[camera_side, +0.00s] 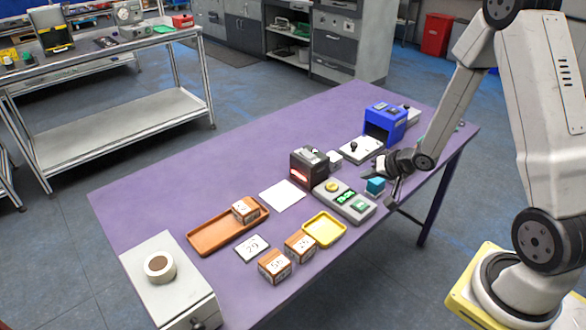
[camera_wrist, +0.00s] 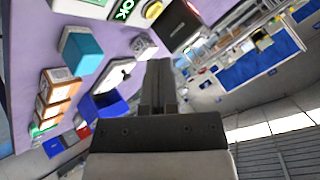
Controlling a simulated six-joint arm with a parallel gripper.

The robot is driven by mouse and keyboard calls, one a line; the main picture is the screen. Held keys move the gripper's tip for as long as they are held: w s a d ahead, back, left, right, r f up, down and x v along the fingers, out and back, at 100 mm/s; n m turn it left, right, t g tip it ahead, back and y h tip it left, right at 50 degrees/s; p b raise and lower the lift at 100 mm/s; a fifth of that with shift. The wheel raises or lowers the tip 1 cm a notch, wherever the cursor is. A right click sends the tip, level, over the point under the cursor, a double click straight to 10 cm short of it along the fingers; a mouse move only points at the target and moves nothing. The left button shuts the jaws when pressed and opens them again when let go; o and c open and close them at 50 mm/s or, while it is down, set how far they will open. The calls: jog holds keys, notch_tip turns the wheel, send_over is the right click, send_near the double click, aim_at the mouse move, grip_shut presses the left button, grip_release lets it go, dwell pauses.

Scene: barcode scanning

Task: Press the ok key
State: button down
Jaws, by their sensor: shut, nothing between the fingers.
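The key's label is too small to read in the side view. My gripper (camera_wrist: 159,62) is shut and empty. In the side view it is right of the console, above the table near the teal block, apart from the keys.
A black scanner (camera_side: 309,167) with a red light stands behind the console. A teal block (camera_side: 375,186) lies right of it. A yellow tray (camera_side: 324,229), numbered boxes (camera_side: 275,266) and an orange tray (camera_side: 208,236) are in front and left. A blue machine (camera_side: 385,121) stands behind.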

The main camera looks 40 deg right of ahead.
aim_at(356, 203)
jog(key=shift+f, duration=3.9)
jog(key=shift+f, duration=0.85)
jog(key=shift+r, duration=0.25)
dwell(0.3)
jog(key=shift+r, duration=0.65)
jog(key=shift+r, duration=0.1)
jog(key=shift+r, duration=2.4)
